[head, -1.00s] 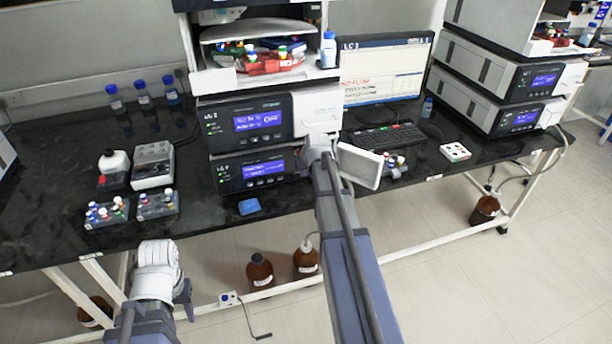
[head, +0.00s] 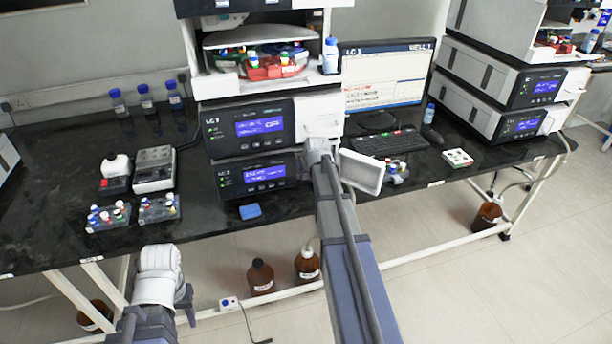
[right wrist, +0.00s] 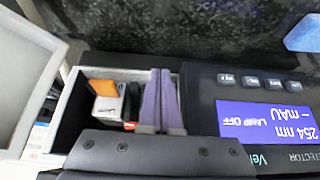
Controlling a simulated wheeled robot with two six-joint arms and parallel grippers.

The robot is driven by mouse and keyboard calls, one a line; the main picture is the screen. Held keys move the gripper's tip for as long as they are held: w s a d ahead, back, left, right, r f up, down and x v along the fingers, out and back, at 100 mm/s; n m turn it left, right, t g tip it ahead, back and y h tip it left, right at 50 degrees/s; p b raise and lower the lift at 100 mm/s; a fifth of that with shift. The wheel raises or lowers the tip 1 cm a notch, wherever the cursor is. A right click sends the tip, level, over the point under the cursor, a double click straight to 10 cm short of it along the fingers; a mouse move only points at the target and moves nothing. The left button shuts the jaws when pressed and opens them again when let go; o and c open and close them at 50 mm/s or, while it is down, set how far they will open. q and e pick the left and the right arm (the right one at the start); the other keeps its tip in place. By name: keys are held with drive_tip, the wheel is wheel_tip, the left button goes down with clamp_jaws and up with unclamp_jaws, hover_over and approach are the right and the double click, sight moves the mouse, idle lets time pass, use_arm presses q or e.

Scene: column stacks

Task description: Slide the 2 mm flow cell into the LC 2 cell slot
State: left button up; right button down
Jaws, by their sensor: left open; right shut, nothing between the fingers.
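The LC 2 detector (head: 252,176) is the lower unit of the left stack, with its white door (head: 361,172) swung open at the right. In the right wrist view its open cell compartment (right wrist: 68,125) holds a white block (right wrist: 108,106) with an orange tab (right wrist: 101,86) and a small red part. I cannot tell for sure which of these is the 2 mm flow cell. My right gripper (right wrist: 158,100) is shut and empty at the compartment, right beside the white block; I cannot tell if they touch. My left gripper (head: 184,302) is low in front of the bench, mostly hidden by its wrist.
The LC 1 unit (head: 249,125) sits above LC 2. A blue pad (head: 250,211) lies at the bench's front edge. Vial racks (head: 108,216) stand at the left and a small vial rack (head: 396,172) behind the door. A keyboard (head: 388,142) and monitor (head: 385,75) are right of the stack.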

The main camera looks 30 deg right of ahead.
drive_tip(key=s, duration=0.1)
drive_tip(key=s+a, duration=0.1)
drive_tip(key=s, duration=0.1)
drive_tip(key=shift+s, duration=0.25)
drive_tip(key=p+v, duration=0.8)
drive_tip(key=v, duration=0.2)
drive_tip(key=shift+p, duration=0.35)
drive_tip(key=shift+d, duration=0.15)
drive_tip(key=s+a+f+n+g+y, duration=0.1)
drive_tip(key=s+a+n+g, duration=0.15)
drive_tip(key=a, duration=0.85)
drive_tip(key=s+a+f+n+g, duration=0.1)
drive_tip(key=s+a, duration=0.3)
drive_tip(key=a, duration=0.6)
drive_tip(key=s+a+n+g+h, duration=0.1)
drive_tip(key=s+a+n+g, duration=0.2)
drive_tip(key=s+a, duration=1)
drive_tip(key=shift+a+f, duration=0.2)
drive_tip(key=shift+f, duration=0.3)
